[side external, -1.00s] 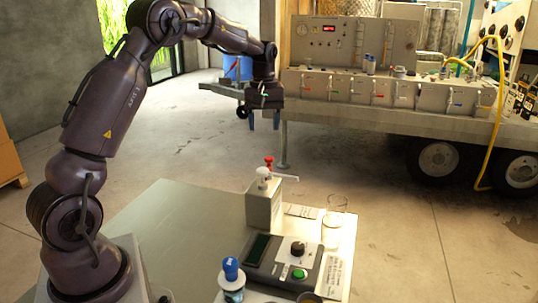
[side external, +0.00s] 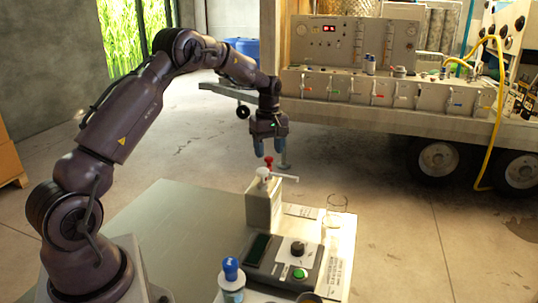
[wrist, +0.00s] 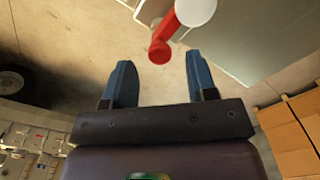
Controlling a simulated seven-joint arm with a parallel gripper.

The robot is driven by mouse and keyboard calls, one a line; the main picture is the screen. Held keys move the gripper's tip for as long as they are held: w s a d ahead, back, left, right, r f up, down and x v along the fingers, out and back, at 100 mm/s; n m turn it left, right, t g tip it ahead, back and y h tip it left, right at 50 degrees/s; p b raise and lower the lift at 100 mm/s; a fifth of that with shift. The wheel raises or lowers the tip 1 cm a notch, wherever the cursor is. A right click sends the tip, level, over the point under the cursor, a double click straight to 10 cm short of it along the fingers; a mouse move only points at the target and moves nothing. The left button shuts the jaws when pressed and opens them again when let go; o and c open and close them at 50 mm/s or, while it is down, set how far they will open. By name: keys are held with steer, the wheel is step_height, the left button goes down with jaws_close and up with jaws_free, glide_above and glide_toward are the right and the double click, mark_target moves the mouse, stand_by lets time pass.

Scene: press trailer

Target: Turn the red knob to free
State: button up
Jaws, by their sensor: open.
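The red knob (side external: 268,162) stands up at the back of a pale box-shaped unit (side external: 262,208) on the table, beside a white knob or lever (side external: 277,175). In the wrist view the red knob (wrist: 161,49) lies just beyond the fingertips, a little above the gap between them. The white round cap (wrist: 195,11) is beside it at the top. My gripper (side external: 270,152) points down just above and around the level of the red knob in the side view. It also shows in the wrist view (wrist: 160,78), with its two blue fingers wide apart and nothing between them.
A control panel with a black dial (side external: 298,249) and green button (side external: 299,273) sits on the table's front. A blue-capped bottle (side external: 231,272) stands left of it. A trailer (side external: 400,115) with gauges is behind. The left of the table (side external: 165,235) is clear.

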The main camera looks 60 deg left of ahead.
steer(key=shift+f, duration=1.1)
steer(key=c, duration=0.9)
